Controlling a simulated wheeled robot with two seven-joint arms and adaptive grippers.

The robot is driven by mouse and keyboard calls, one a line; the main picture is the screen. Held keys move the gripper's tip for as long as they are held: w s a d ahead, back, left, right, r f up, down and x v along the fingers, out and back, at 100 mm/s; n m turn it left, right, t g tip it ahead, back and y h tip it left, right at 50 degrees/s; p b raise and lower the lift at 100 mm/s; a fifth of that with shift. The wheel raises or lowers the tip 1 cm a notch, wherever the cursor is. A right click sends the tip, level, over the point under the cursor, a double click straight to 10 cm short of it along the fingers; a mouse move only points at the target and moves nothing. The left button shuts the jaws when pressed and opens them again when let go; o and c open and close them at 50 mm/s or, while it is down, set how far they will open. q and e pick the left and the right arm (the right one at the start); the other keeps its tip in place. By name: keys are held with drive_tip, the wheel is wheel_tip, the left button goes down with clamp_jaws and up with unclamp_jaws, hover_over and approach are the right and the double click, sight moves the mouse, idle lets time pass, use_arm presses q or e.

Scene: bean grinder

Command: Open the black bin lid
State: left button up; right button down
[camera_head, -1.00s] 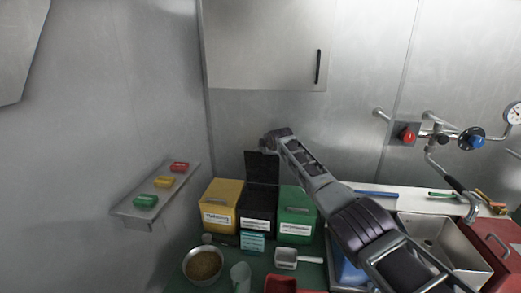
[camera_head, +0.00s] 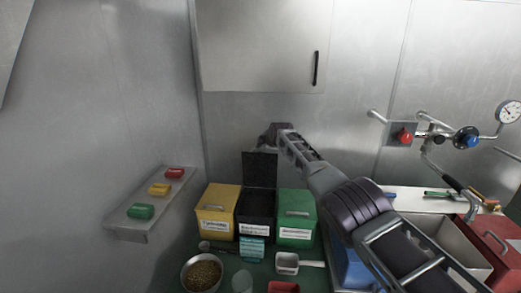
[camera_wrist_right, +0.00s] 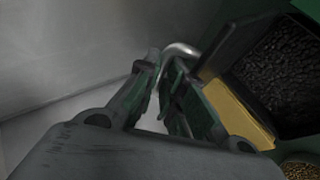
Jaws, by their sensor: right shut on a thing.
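The black bin (camera_head: 254,210) stands between the yellow bin and the green bin, and its lid (camera_head: 259,170) is raised upright at the back. The bin's dark contents (camera_wrist_right: 280,65) show in the right wrist view, with part of the raised lid (camera_wrist_right: 232,45) beside them. My right gripper (camera_head: 268,139) is at the lid's top edge, its fingers partly hidden there. In the right wrist view its fingers (camera_wrist_right: 165,92) are closed around the silver lid handle (camera_wrist_right: 182,47). My left gripper is out of view.
The yellow bin (camera_head: 215,212) and green bin (camera_head: 296,220) are closed. In front lie a bean bowl (camera_head: 202,272), a white scoop (camera_head: 287,263) and a blue box (camera_head: 252,249). A wall shelf (camera_head: 125,226) is left; a sink and a red box (camera_head: 492,247) are right.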

drive_tip(key=shift+w+d+r+t, duration=0.15)
drive_tip(key=shift+w+r, duration=0.05)
drive_tip(key=shift+r, duration=0.25)
drive_tip(key=shift+w+d+r+t, duration=0.1)
drive_tip(key=shift+w+r+t, duration=0.05)
drive_tip(key=shift+r, duration=0.25)
drive_tip(key=c, duration=1.8)
unclamp_jaws()
drive_tip(key=shift+s, duration=0.1)
drive_tip(key=shift+f, duration=0.1)
drive_tip(key=shift+s+d+r, duration=0.1)
drive_tip(key=shift+s+r, duration=0.05)
drive_tip(key=shift+r, duration=0.35)
drive_tip(key=shift+s+r, duration=0.1)
drive_tip(key=shift+s, duration=0.3)
drive_tip(key=v, duration=1)
drive_tip(key=shift+s+f, duration=0.2)
drive_tip(key=shift+s, duration=0.05)
